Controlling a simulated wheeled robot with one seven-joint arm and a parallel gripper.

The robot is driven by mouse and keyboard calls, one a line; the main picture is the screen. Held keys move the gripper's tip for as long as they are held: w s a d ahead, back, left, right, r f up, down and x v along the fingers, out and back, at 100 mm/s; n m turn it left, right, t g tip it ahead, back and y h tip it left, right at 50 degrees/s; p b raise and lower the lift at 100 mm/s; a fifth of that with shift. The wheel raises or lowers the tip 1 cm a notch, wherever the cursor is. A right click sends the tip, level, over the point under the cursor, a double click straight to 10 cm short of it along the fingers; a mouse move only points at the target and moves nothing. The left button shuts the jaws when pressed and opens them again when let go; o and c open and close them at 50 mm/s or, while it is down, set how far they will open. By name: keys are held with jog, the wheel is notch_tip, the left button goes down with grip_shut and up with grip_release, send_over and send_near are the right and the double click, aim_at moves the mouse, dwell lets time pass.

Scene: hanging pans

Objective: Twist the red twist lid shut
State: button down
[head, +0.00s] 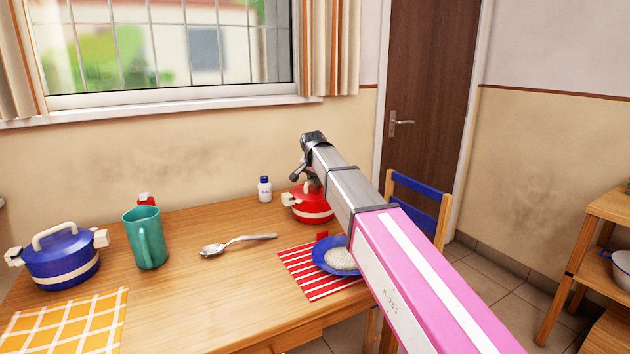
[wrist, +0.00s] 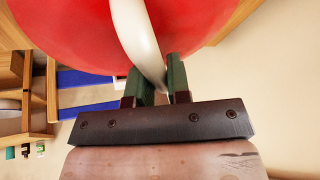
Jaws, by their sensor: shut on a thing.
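The red pot (head: 312,216) with a cream band and cream side handles stands near the back right of the table. Its red lid (wrist: 75,35) fills the top of the wrist view, with a curved cream handle (wrist: 132,28) across it. My gripper (wrist: 163,82) has its two dark green fingers on either side of this handle and is shut on it. In the head view my arm comes from the lower right, and the gripper reaches down over the pot. The arm hides part of the lid and the fingertips there. I cannot tell how the lid sits on the rim.
A blue plate (head: 322,258) with pale food on a red striped mat (head: 300,272) lies below my arm. A small white bottle (head: 264,192) stands left of the pot. A spoon (head: 236,244), teal mug (head: 148,240) and blue pot (head: 62,262) are farther left. A blue-backed chair (head: 418,200) stands behind the arm.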

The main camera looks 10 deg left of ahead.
jog(key=shift+m+h, duration=0.4)
jog(key=shift+m, duration=0.5)
jog(key=shift+m+h, duration=0.5)
jog(key=shift+m, duration=0.6)
jog(key=shift+m+g+h, duration=0.3)
jog(key=shift+m+h, duration=0.1)
jog(key=shift+m, duration=0.7)
jog(key=c, duration=1)
grip_release()
